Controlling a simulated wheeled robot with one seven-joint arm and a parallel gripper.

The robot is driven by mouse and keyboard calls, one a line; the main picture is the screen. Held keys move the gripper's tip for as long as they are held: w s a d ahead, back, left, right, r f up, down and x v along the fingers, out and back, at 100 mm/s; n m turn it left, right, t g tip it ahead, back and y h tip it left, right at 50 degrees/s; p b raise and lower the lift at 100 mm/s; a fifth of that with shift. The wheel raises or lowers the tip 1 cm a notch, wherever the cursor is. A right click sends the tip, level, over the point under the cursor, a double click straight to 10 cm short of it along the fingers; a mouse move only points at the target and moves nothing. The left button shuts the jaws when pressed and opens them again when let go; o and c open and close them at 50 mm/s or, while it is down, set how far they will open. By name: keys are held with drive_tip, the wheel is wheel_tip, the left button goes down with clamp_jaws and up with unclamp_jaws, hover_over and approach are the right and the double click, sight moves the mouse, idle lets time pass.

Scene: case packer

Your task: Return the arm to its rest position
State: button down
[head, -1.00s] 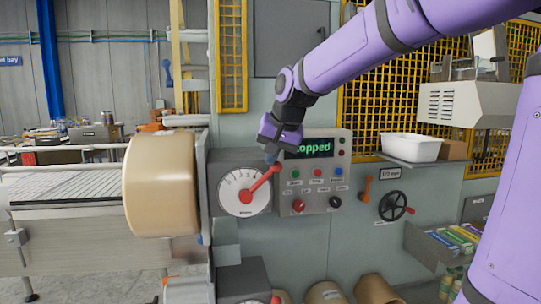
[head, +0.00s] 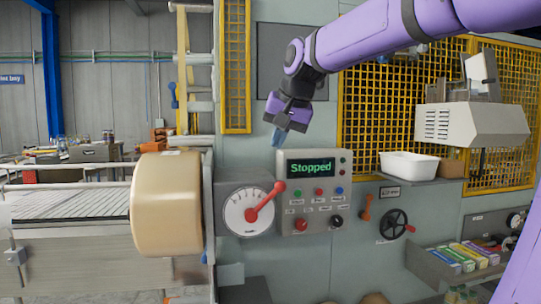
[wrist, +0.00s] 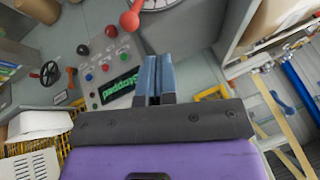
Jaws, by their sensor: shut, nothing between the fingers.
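My purple arm reaches in from the upper right of the head view. My gripper (head: 277,139) points down in front of the machine, above and to the left of the display panel. Its blue-grey fingers are together and empty; they also show closed in the wrist view (wrist: 155,78). The fingers look clear of the panel and of the red-handled dial lever (head: 265,202). The control panel (head: 314,216) shows "Stopped" in green.
A large tan roll (head: 166,205) stands at the left beside the conveyor (head: 65,205). A black handwheel (head: 393,224), an orange lever (head: 366,208) and a white bin (head: 408,165) on a shelf are at the right. A lower shelf holds several coloured packs (head: 455,258).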

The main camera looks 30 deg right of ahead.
drive_tip(key=shift+v, duration=0.9)
drive_tip(key=shift+s+f, duration=0.1)
drive_tip(key=s+a+f+n, duration=0.2)
drive_tip(key=s+f+n, duration=0.1)
drive_tip(key=s+f, duration=0.5)
drive_tip(key=s+a+f+n, duration=0.1)
drive_tip(key=s+f+n, duration=0.2)
drive_tip(key=s+f, duration=0.6)
drive_tip(key=s, duration=0.4)
drive_tip(key=shift+s+a+g+h, duration=0.15)
drive_tip(key=shift+a+g+h, duration=0.25)
